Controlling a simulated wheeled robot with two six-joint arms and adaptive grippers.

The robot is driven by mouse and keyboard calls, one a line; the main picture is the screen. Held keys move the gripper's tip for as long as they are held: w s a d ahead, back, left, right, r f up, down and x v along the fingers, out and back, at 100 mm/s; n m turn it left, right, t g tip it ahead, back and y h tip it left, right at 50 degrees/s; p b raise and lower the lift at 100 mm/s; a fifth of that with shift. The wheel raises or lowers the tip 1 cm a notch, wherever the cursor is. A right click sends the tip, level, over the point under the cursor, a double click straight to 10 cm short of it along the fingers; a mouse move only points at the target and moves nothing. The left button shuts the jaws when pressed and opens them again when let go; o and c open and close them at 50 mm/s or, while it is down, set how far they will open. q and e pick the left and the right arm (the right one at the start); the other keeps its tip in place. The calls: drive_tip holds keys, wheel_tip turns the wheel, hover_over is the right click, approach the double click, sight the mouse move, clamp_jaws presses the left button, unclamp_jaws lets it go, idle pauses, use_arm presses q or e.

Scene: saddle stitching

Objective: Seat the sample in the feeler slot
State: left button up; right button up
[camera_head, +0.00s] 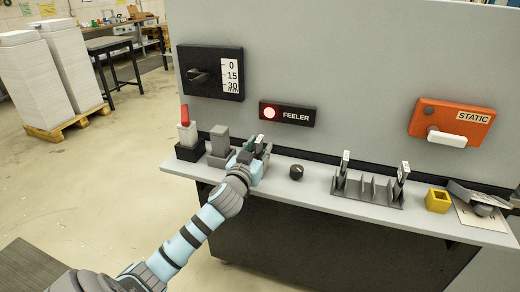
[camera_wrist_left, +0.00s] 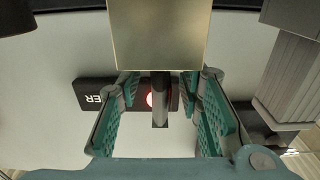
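My left gripper (camera_head: 258,150) is at the front shelf of the machine, below the FEELER sign (camera_head: 288,114) with its lit red lamp. A thin grey sample (camera_head: 260,143) with a pale top shows upright between its fingers. In the left wrist view, which is upside down, the fingers (camera_wrist_left: 160,115) stand apart, with a gap on each side of the narrow sample (camera_wrist_left: 160,108). The sample meets a broad tan-grey block (camera_wrist_left: 157,35), which I take as the feeler slot's body. The slot and the sample's lower end are hidden. My right gripper is not in view.
Left of the gripper are a grey block (camera_head: 219,141) and a red-topped piece (camera_head: 186,128). Shelf between knob and rack is clear.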

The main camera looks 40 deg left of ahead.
use_arm(q)
drive_tip(key=shift+s, duration=0.15)
drive_tip(key=v, duration=1.1)
drive_tip(key=shift+s+d, duration=0.15)
drive_tip(key=shift+s, duration=0.2)
